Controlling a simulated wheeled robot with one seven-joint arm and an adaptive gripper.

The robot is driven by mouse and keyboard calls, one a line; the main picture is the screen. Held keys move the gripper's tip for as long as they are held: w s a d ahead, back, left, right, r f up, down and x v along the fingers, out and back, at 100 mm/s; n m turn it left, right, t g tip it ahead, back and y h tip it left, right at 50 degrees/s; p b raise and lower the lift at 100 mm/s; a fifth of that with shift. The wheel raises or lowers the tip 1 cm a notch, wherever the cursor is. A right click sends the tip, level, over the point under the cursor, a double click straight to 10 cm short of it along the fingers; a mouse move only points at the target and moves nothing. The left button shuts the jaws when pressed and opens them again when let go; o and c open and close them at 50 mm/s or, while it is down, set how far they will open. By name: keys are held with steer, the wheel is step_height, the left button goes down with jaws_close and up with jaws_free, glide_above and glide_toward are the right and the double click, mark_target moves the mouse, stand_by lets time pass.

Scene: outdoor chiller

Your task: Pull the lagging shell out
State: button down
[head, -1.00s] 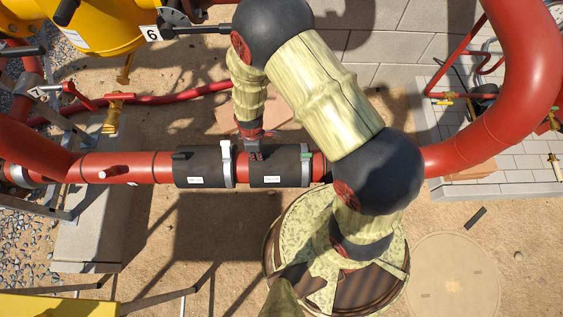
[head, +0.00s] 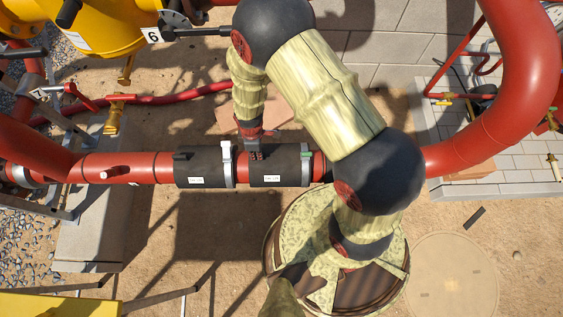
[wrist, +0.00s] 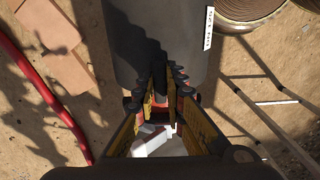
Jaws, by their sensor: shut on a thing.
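Two dark grey lagging shells sit on the red pipe in the head view, the left shell (head: 204,167) and the right shell (head: 279,166), each with a small white label. My gripper (head: 254,152) reaches down to the left end of the right shell. In the wrist view my gripper (wrist: 160,80) is shut on a dark tab (wrist: 159,72) at the end of that shell (wrist: 150,35). The shell is still around the pipe. My fingers partly hide the tab, and the shell's underside is out of sight.
A red hose (head: 170,98) runs behind the pipe. A yellow vessel (head: 100,25) stands at the upper left and a large red pipe bend (head: 525,80) at the right. Sandy ground below the pipe is mostly clear.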

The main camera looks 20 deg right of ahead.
steer(key=shift+r, duration=0.2)
steer(key=shift+r+p, duration=2.4)
steer(key=shift+r, duration=0.75)
steer(key=c, duration=2.5)
jaws_free()
jaws_close()
